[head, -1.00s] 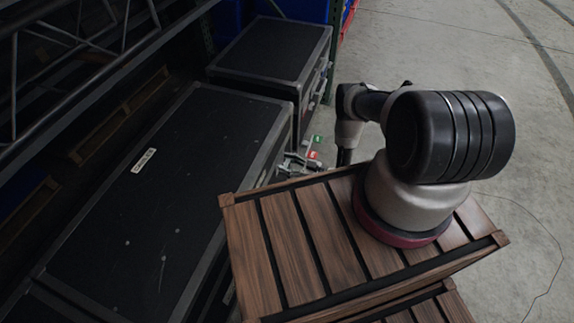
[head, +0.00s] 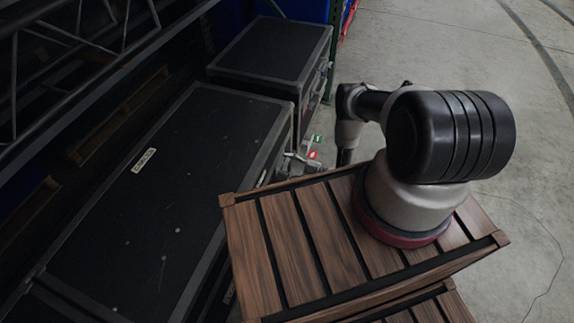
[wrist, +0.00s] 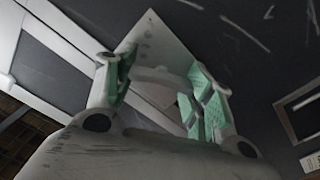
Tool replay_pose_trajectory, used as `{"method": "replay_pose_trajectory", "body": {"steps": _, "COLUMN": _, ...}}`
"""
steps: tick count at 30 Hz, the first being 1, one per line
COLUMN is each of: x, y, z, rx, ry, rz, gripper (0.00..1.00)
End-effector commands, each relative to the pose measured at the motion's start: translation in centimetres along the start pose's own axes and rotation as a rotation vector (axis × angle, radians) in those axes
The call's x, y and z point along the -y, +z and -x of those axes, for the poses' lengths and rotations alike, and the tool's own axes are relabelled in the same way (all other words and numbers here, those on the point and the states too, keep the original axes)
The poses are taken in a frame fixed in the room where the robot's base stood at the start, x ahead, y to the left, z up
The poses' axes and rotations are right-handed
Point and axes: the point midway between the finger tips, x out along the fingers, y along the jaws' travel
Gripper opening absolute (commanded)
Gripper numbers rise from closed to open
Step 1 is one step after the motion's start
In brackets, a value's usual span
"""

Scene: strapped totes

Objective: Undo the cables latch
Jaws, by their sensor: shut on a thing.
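The large black case (head: 170,210) with metal edging fills the left of the head view. A small white label (head: 144,160) lies on its lid; its lettering is too small to read surely. My gripper (wrist: 163,75) is at the case's right side, mostly hidden in the head view. In the wrist view its green-padded fingers are shut on a pale metal latch piece (wrist: 158,84). A pale pointed plate (wrist: 150,40) lies behind it against the dark case face. Small green and red tags (head: 313,155) show beside the gripper in the head view.
A second black case (head: 270,50) stands behind the first. A slatted wooden crate (head: 290,250) is in the foreground, close to the case's right side. Metal truss framing (head: 70,45) crosses the upper left. Open concrete floor (head: 480,50) lies to the right.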

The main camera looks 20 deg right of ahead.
Motion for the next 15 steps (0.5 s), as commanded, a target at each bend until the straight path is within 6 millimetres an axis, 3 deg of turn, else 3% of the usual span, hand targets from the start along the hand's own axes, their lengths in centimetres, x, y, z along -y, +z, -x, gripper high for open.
{"method": "replay_pose_trajectory", "body": {"steps": 15, "x": -0.18, "y": 0.00, "z": 0.02, "rx": 0.000, "ry": 0.004, "rz": 0.032, "gripper": 0.29}}
